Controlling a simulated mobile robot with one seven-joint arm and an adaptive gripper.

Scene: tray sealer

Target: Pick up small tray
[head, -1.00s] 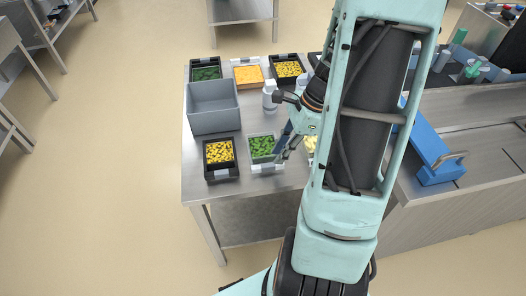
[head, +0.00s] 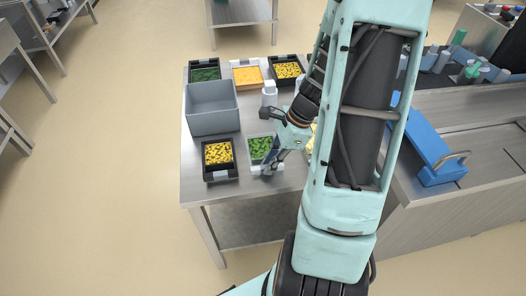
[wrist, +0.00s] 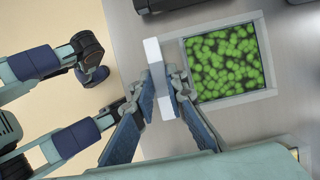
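The task's small tray appears to be the pale tray of green pieces (head: 250,164) at the table's front edge. It has white end tabs, and it also shows in the wrist view (wrist: 234,98). My gripper (head: 268,170) is down at its front right. In the wrist view my gripper (wrist: 160,88) has one blue finger on each side of a white tab (wrist: 153,50) beside the tray wall. The fingertips lie close to the tab. I cannot tell whether they press on it. The tray sits level on the table.
A black tray of yellow pieces (head: 220,178) stands just left of the tray. A grey bin (head: 212,121) and a white bottle (head: 269,95) stand behind. Several filled trays line the table's back. A blue part with a handle (head: 432,150) is at right.

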